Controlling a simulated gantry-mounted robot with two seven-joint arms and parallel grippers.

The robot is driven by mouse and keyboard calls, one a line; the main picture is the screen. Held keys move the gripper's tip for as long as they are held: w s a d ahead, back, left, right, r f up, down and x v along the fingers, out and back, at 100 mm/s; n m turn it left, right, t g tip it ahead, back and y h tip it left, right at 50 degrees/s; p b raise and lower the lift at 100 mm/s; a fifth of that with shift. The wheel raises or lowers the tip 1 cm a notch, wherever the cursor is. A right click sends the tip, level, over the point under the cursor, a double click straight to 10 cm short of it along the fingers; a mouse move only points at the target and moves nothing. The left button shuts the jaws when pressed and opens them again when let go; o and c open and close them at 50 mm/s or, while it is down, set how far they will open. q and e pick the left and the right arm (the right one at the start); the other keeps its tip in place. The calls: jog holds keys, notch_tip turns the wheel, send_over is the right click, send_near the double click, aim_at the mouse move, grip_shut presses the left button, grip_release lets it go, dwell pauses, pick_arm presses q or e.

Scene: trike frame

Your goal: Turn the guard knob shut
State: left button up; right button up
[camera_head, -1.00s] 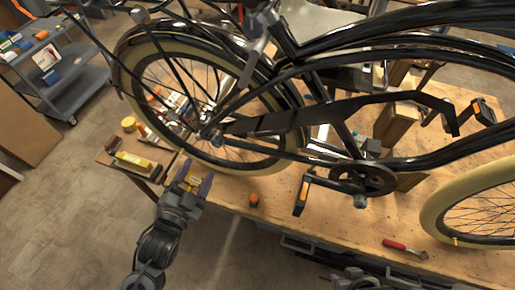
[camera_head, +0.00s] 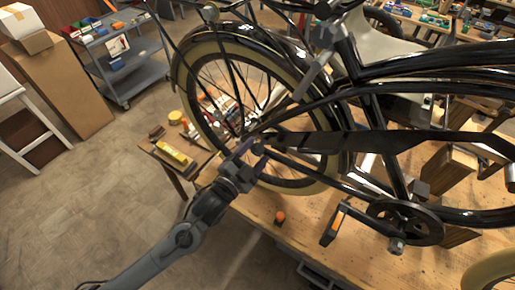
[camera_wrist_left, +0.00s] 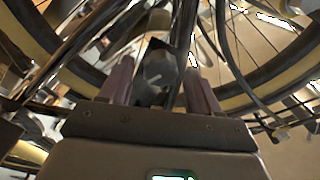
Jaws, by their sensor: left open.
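The black bicycle's chain guard (camera_head: 350,141) runs from the rear hub area toward the crank (camera_head: 405,222). A dark grey knob (camera_wrist_left: 158,70) shows between my left fingers in the left wrist view. In the head view it is small and partly hidden near the guard's rear end. My left gripper (camera_head: 246,150) reaches in from the left to this spot by the rear wheel (camera_head: 207,118). Its fingers also show in the left wrist view (camera_wrist_left: 159,85), open on either side of the knob; I cannot tell whether they touch it. My right gripper is out of view.
The bicycle stands over a wooden workbench (camera_head: 305,238). A yellow box (camera_head: 174,154) lies at the bench's left end. A grey cart (camera_head: 125,75) stands back left. The floor at left is clear.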

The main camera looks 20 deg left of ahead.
pick_arm(q)
jog(key=shift+x, duration=0.85)
jog(key=c, duration=1)
